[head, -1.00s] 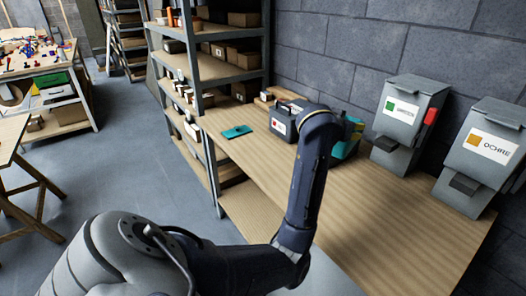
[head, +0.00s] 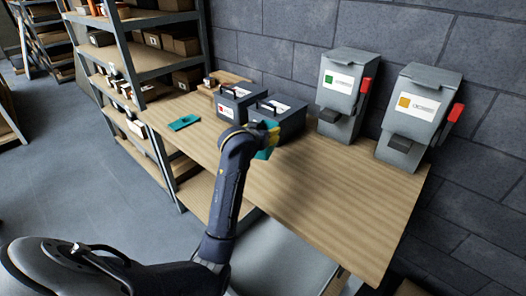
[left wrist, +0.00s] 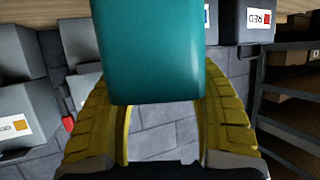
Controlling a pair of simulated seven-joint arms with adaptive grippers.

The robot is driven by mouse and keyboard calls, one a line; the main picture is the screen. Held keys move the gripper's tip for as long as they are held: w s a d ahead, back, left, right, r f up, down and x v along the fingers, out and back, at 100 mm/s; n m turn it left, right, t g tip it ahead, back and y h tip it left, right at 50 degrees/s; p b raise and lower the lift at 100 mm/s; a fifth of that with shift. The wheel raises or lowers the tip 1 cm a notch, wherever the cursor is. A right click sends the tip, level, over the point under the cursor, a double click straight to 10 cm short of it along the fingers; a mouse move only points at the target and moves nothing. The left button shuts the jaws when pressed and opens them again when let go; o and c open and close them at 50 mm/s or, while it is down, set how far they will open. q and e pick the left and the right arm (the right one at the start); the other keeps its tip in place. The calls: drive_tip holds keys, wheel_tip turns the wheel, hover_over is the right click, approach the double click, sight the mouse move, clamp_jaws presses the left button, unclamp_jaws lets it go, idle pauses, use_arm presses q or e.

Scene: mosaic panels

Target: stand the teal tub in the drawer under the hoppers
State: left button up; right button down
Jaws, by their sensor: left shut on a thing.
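My left gripper (head: 270,137), with yellow fingers, is shut on the teal tub (head: 263,154). The tub is held in front of a dark case, mostly hidden by my arm in the head view. In the left wrist view the tub (left wrist: 150,55) fills the upper middle, between the yellow fingers (left wrist: 160,125). Two grey hoppers stand on the bench by the wall: one with a green label (head: 341,95) and one with an ochre label (head: 415,118). I cannot make out a drawer under them. My right gripper is not in view.
The wooden bench (head: 325,195) is clear in front of the hoppers. Two dark handled cases, one red-labelled (head: 236,104) and one beside it (head: 280,112), stand left of the hoppers. A flat teal piece (head: 184,122) lies farther left. A shelf rack (head: 150,55) stands behind.

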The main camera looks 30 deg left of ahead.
sight(258, 155)
use_arm(q)
drive_tip(key=shift+f, duration=4.2)
drive_tip(key=shift+f, duration=0.1)
drive_tip(key=o, duration=1.5)
drive_tip(key=shift+o, duration=0.2)
drive_tip(key=v, duration=1.1)
drive_tip(key=shift+s, duration=0.1)
drive_tip(key=shift+o, duration=0.7)
drive_tip(key=shift+s+r, duration=0.35)
